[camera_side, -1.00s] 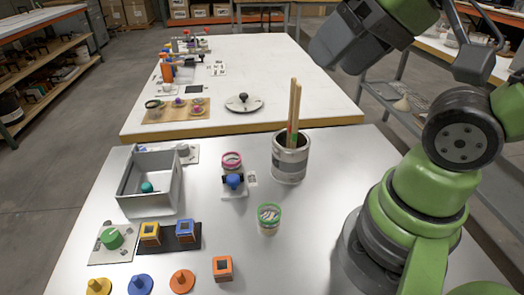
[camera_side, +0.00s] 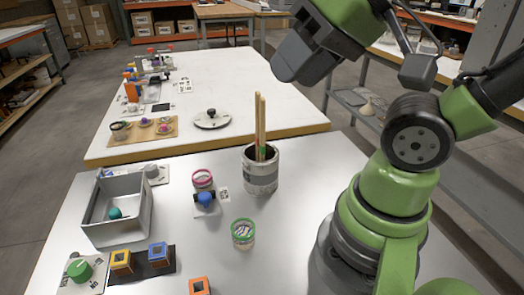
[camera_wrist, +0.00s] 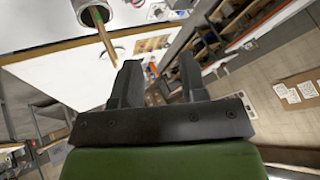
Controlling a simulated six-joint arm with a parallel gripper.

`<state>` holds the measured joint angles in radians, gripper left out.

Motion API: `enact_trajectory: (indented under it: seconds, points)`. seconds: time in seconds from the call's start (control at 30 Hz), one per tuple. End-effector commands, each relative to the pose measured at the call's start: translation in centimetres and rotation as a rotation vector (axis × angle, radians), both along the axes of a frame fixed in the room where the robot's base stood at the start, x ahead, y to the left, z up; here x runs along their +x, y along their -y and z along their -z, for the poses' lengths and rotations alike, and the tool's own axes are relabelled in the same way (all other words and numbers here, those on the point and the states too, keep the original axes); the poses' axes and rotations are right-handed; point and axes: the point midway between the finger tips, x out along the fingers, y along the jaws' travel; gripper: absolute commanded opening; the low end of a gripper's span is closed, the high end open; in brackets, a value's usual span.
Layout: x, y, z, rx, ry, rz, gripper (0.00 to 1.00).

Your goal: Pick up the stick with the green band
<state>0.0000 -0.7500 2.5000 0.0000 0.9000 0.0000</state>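A grey metal can (camera_side: 261,181) stands upright on the near white table and holds two thin wooden sticks (camera_side: 257,125) that lean close together. A green band (camera_side: 263,151) shows low on the right stick, near the can's rim. My gripper (camera_side: 286,70) is above and right of the sticks, apart from them. In the wrist view my gripper (camera_wrist: 160,72) is open, with nothing between its two dark fingers. There the can (camera_wrist: 119,13) is at the top left, and a stick (camera_wrist: 106,42) points from it toward the left finger. The sticks' lower ends are hidden inside the can.
Left of the can are a pink-rimmed container (camera_side: 202,179) and a blue-topped piece (camera_side: 205,199). A green-rimmed cup (camera_side: 243,234) is in front. A grey bin (camera_side: 145,219) holding a teal ball stands farther left. A second white table (camera_side: 240,80) lies behind, with more objects.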

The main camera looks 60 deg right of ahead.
Motion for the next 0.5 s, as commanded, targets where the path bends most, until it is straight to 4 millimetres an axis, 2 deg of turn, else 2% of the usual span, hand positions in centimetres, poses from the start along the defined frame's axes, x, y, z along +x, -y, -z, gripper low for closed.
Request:
enact_trajectory:
  seconds: [0.27,0.37,0.5]
  points:
    - [0.7,0.3,-0.1,-0.002,-0.041,0.022,0.39]
    - [2.2,1.2,-0.2,-0.012,-0.127,0.07,0.39]
    - [5.2,3.4,0.2,-0.023,-0.299,0.173,0.39]
